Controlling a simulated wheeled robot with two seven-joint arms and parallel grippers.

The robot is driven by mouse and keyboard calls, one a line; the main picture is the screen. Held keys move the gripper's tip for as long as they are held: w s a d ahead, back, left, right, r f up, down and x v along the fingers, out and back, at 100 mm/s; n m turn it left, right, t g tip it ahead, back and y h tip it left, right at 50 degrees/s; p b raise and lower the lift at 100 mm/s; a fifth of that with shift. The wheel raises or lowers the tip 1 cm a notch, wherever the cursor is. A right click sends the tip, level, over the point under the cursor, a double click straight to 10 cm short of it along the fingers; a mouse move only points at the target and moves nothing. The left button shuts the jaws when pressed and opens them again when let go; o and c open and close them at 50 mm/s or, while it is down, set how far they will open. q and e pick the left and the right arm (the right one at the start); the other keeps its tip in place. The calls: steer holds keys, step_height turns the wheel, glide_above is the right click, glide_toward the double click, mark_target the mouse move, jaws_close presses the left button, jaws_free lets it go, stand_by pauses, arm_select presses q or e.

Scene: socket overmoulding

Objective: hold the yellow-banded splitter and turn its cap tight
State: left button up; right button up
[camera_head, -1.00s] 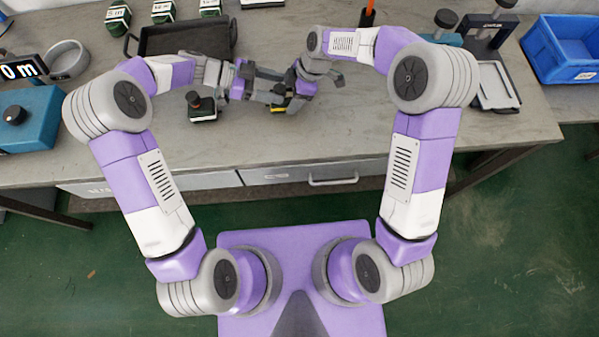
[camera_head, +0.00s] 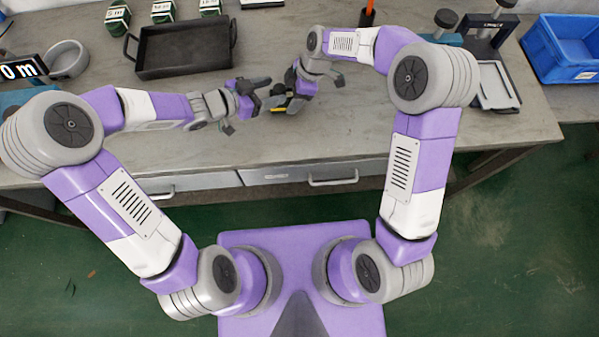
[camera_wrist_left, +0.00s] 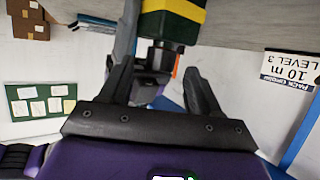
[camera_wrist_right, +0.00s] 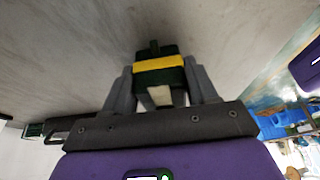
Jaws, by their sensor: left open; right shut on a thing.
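The yellow-banded splitter (camera_wrist_right: 160,82) is a dark green block with a yellow band and a pale label. My right gripper (camera_wrist_right: 158,72) is shut on it, one finger on each side, and a short black stub (camera_wrist_right: 153,46) points away from the palm. In the head view the splitter (camera_head: 280,109) shows only as a small dark and yellow patch, held over the bench. My left gripper (camera_head: 266,95) is open close to its left. In the left wrist view the splitter (camera_wrist_left: 175,22) is just beyond the open fingers (camera_wrist_left: 160,45), with a black part between them.
A black tray (camera_head: 185,60) stands at the back left, with several small green boxes (camera_head: 118,18) behind it. A grey ring-shaped bowl (camera_head: 67,59) is at far left. A press-like stand (camera_head: 490,28) and a blue bin (camera_head: 565,50) are at right. The bench front is clear.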

arm_select(q)
steer(key=v, duration=1.1)
steer(key=s+d+f+n+g, duration=0.1)
steer(key=s+d+f, duration=0.1)
steer(key=d, duration=0.4)
steer(key=s+d+f+n+g+y, duration=0.1)
steer(key=s+d+f, duration=0.1)
steer(key=s+d, duration=0.2)
steer(key=s+d+f+n+g, duration=0.1)
steer(key=s+d+f+n, duration=0.1)
steer(key=d, duration=0.6)
steer(key=shift+s+d+f+y, duration=0.2)
steer(key=shift+s+d+y, duration=0.15)
steer(key=shift+s, duration=0.35)
steer(key=s+a+f+n+g+y, duration=0.1)
steer(key=s+a+f+n+g, duration=0.1)
steer(key=s+f+n, duration=0.2)
steer(key=s+a+f+n+g+y, duration=0.2)
steer(key=s+f+n+g, duration=0.1)
steer(key=f+n, duration=0.8)
steer(key=s+n, duration=0.1)
steer(key=n, duration=0.4)
steer(key=shift+n, duration=0.4)
steer(key=shift+s+f+y, duration=0.1)
steer(key=shift+s+y, duration=0.05)
steer(key=shift+y, duration=0.1)
